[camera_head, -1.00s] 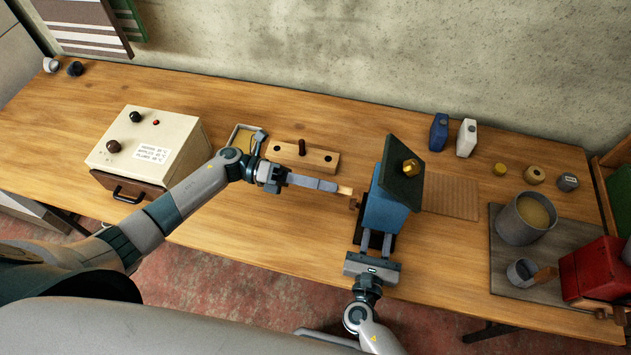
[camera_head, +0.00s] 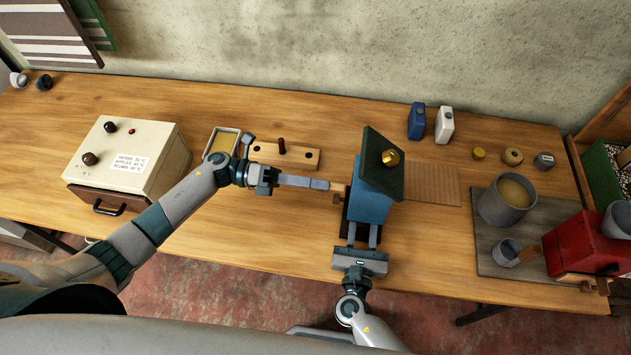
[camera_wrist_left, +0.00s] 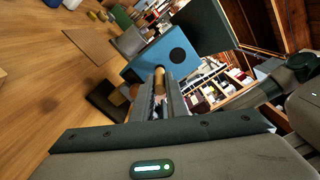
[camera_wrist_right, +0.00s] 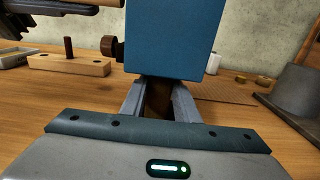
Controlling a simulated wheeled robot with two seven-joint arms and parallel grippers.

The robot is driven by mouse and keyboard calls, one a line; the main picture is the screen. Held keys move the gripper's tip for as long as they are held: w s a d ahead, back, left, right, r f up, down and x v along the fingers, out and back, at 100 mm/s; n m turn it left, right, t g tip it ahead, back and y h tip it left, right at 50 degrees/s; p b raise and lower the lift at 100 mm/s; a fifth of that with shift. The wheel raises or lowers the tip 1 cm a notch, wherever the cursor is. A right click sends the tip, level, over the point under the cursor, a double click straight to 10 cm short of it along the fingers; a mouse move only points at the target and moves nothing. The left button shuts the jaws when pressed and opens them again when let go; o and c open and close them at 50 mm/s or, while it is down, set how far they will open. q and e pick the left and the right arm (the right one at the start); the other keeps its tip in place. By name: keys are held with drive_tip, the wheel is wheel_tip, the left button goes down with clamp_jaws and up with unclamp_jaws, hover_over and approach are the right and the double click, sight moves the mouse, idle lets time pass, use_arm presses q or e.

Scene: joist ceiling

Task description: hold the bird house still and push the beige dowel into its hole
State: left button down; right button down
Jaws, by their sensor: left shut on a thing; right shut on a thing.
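The bird house (camera_head: 368,206) is a blue box with a dark green tilted roof (camera_head: 366,165) bearing a brass knob. My left gripper (camera_head: 325,184) is shut on the beige dowel (camera_head: 338,187), which points at the house's left side. In the left wrist view the dowel (camera_wrist_left: 160,76) lies between the fingers, in front of the blue face with its dark round opening (camera_wrist_left: 177,55). I cannot tell whether its tip touches the face; the dowel's own hole is not clearly visible. My right gripper (camera_head: 359,240) is shut on the bird house's lower part, from the front.
A beige control box (camera_head: 130,160) stands at left, a shallow tray (camera_head: 222,142) and drilled wooden block (camera_head: 300,158) behind my left gripper. A brown board (camera_head: 431,184) lies right of the house. A grey pot (camera_head: 507,200) and red box (camera_head: 585,245) stand further right.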

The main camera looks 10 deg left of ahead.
use_arm(q)
drive_tip(key=shift+d, duration=2.25)
idle(0.3)
drive_tip(key=c, duration=1.7)
unclamp_jaws()
drive_tip(key=shift+a, duration=0.1)
drive_tip(key=a, duration=1.2)
drive_tip(key=shift+a, duration=1.9)
